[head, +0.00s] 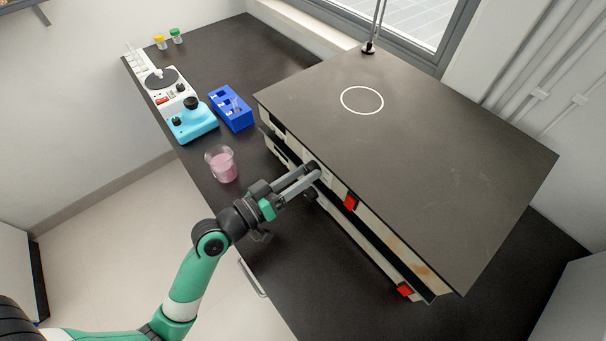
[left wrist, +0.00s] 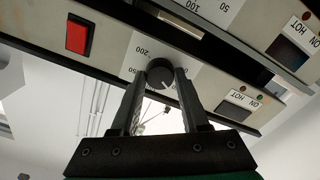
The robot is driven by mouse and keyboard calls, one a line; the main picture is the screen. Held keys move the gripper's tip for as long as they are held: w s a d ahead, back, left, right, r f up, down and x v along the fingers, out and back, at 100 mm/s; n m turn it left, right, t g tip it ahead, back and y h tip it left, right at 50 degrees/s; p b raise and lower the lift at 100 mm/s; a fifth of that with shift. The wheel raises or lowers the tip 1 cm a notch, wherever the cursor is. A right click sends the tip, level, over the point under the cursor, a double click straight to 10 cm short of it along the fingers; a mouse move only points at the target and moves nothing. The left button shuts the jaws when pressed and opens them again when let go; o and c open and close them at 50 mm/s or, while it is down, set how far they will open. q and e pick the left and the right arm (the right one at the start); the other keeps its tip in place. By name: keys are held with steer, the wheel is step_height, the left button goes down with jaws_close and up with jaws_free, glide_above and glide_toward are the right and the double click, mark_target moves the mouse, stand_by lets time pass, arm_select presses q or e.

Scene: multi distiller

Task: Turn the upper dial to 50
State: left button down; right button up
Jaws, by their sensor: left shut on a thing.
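The multi distiller (head: 440,150) is a two-tier unit with a dark flat top on the black bench. My left gripper (head: 314,171) reaches its front face at the upper tier. In the left wrist view, which shows the labels upside down, my left gripper (left wrist: 160,80) is shut on a round black dial (left wrist: 160,72), the upper dial. Numbers 200 and a partly hidden 50 or 150 are beside it. The dial's exact setting cannot be read. Another panel with 100 and 50 markings shows at the picture's top. My right gripper is not in view.
Red switches (head: 350,202) (head: 404,290) sit on the front panels. A beaker of pink liquid (head: 222,166) stands left of my gripper. A blue rack (head: 232,112), a light-blue device (head: 192,124) and a white-grey device (head: 165,88) stand farther back. The bench's near strip is clear.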

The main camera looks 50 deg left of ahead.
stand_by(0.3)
arm_select(q)
steer(key=shift+c, duration=2)
jaws_free()
steer(key=s+b, duration=0.1)
steer(key=s, duration=1)
steer(key=shift+s+a, duration=0.15)
steer(key=shift+s, duration=0.2)
